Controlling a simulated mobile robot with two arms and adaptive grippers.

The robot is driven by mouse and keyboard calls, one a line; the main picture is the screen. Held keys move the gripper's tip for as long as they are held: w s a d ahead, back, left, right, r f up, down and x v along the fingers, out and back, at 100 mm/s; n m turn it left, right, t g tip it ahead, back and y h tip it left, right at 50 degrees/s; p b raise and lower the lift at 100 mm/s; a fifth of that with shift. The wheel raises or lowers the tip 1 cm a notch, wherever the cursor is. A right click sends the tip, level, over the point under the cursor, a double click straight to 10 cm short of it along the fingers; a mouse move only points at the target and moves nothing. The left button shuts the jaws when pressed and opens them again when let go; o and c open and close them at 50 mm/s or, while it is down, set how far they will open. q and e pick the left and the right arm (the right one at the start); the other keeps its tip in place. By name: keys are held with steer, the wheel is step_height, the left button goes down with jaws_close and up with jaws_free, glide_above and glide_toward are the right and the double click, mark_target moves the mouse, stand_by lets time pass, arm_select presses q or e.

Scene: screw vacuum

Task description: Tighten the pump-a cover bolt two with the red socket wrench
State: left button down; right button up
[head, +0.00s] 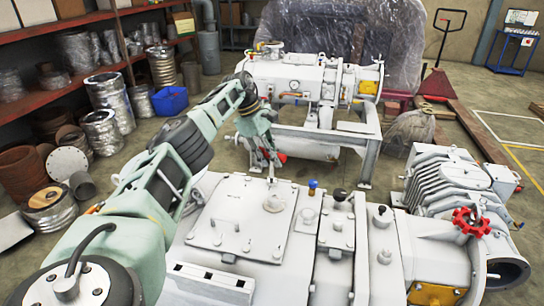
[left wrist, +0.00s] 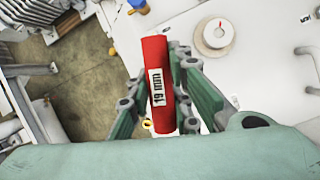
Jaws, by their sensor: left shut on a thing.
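My left gripper (head: 266,150) reaches over the far edge of the near white pump (head: 205,275). In the left wrist view, its fingers (left wrist: 160,90) are shut on the red socket wrench (left wrist: 155,62), whose label reads 19 mm. A small red part of the wrench (head: 282,157) shows beside the gripper in the head view. The near pump has a flat cover plate (head: 232,220) with several bolts along its edges. The wrench's socket end is not clear, and I cannot tell which bolt is bolt two. My right gripper is not in view.
A second white pump (head: 300,80) stands on a frame behind. A ribbed motor (head: 440,185) and red valve wheel (head: 471,222) are at the right. A blue-capped fitting (head: 313,187) and a black knob (head: 339,194) rise from the near pump. Shelves (head: 70,35) line the left.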

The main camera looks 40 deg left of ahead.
arm_select(q)
steer(key=shift+a+r+p, duration=0.2)
steer(key=shift+r+p, duration=0.35)
steer(key=shift+r, duration=0.05)
steer(key=shift+d+r+p, duration=0.1)
steer(key=shift+r+p, duration=0.4)
steer(key=shift+r, duration=0.35)
steer(key=shift+f, duration=0.1)
